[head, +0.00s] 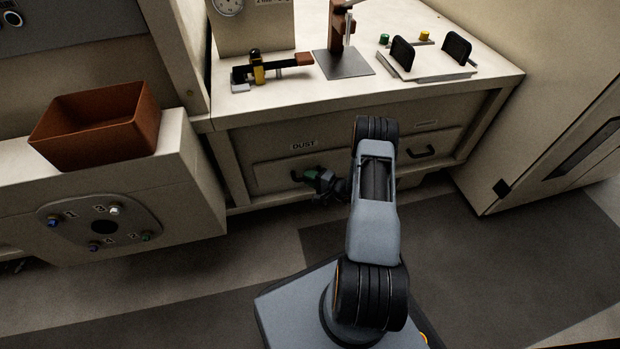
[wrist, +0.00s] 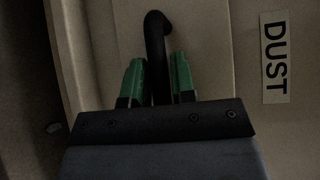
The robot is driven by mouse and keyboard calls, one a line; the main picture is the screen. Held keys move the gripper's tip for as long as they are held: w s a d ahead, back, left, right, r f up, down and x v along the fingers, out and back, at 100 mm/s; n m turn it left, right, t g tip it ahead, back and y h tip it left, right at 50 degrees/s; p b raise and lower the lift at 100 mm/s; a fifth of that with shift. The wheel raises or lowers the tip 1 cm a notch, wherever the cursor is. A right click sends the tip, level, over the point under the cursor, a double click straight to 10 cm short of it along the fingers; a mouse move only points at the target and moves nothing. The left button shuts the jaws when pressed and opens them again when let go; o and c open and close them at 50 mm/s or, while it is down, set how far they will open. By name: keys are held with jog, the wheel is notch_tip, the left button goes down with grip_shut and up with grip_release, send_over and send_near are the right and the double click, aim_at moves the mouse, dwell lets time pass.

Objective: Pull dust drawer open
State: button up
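The dust drawer (head: 270,178) is in the cabinet below the worktop, under a DUST label (head: 303,145); the label also shows in the wrist view (wrist: 274,57). The drawer front looks flush with the cabinet. Its dark handle (head: 296,175) shows in the wrist view as a black curved bar (wrist: 156,35). My gripper (head: 312,177) is at this handle. The lower part of the handle is hidden behind my gripper.
A second drawer with a dark handle (head: 421,153) is to the right, partly behind my arm. The worktop (head: 400,92) carries several devices. A brown bin (head: 100,128) stands on the left unit, above a knob panel (head: 97,222). The floor before the drawers is clear except my base.

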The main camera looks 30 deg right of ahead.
grip_shut()
